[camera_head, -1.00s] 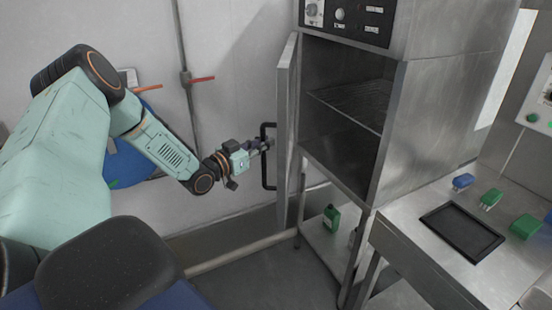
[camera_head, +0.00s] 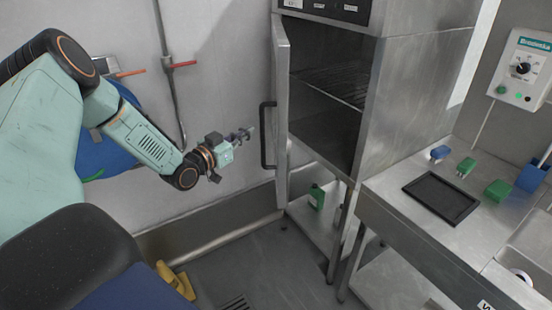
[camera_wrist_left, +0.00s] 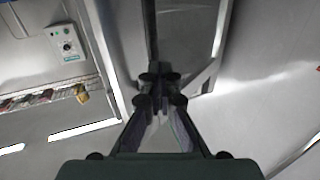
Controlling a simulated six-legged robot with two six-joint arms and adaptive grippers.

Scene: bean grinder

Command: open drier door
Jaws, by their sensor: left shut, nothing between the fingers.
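The steel drier (camera_head: 400,95) stands with its front open, and a wire shelf (camera_head: 330,85) shows inside. Its door (camera_head: 282,110) is swung wide open to the left, seen nearly edge-on. The black door handle (camera_head: 265,137) is on the door's left face. My left gripper (camera_head: 246,134) is shut and empty, just left of the handle and apart from it. In the left wrist view the fingers (camera_wrist_left: 160,95) are together at the centre, with steel surfaces beyond. My right gripper is not in view.
A steel bench (camera_head: 410,225) at the right carries a black tray (camera_head: 440,198), green blocks (camera_head: 497,190) and a blue block (camera_head: 440,152). A green bottle (camera_head: 316,196) stands on the shelf below the drier. Floor in front is clear, with a yellow object (camera_head: 176,280) at lower left.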

